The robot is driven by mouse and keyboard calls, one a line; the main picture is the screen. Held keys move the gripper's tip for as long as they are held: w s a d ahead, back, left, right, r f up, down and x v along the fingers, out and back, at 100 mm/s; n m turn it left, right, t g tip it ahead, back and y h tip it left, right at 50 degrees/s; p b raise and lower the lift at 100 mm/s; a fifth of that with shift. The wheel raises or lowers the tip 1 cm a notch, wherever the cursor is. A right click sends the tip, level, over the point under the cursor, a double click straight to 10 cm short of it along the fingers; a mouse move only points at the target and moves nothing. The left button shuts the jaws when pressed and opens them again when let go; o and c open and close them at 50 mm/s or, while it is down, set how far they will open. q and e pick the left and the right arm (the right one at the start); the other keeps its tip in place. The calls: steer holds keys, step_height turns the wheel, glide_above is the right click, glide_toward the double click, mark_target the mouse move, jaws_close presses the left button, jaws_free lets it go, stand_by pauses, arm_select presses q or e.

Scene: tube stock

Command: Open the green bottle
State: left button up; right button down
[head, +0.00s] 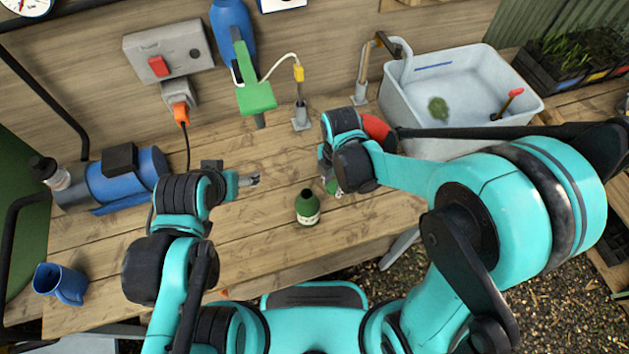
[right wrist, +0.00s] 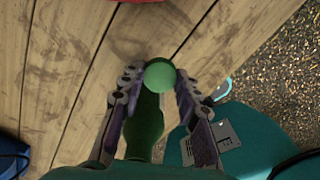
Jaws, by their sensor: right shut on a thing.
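The green bottle (head: 307,209) stands upright on the wooden bench, with a pale label and a dark neck. No cap shows on its neck.
A blue cylindrical machine (head: 130,178) and a blue mug (head: 62,284) are at the left of the bench. A grey sink (head: 475,75) stands at the back right. A green tool (head: 258,97) stands at the back. Bench around the bottle's front is clear.

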steer(key=b, duration=0.2)
glide_above(311, 186)
steer(key=s, duration=0.2)
steer(key=f, duration=0.4)
steer(key=shift+w+f, duration=0.2)
steer(key=shift+f, duration=0.05)
steer(key=shift+f+b, duration=0.75)
steer(key=shift+f, duration=1.25)
steer(key=shift+f, duration=0.1)
steer(key=c, duration=1.1)
jaws_free()
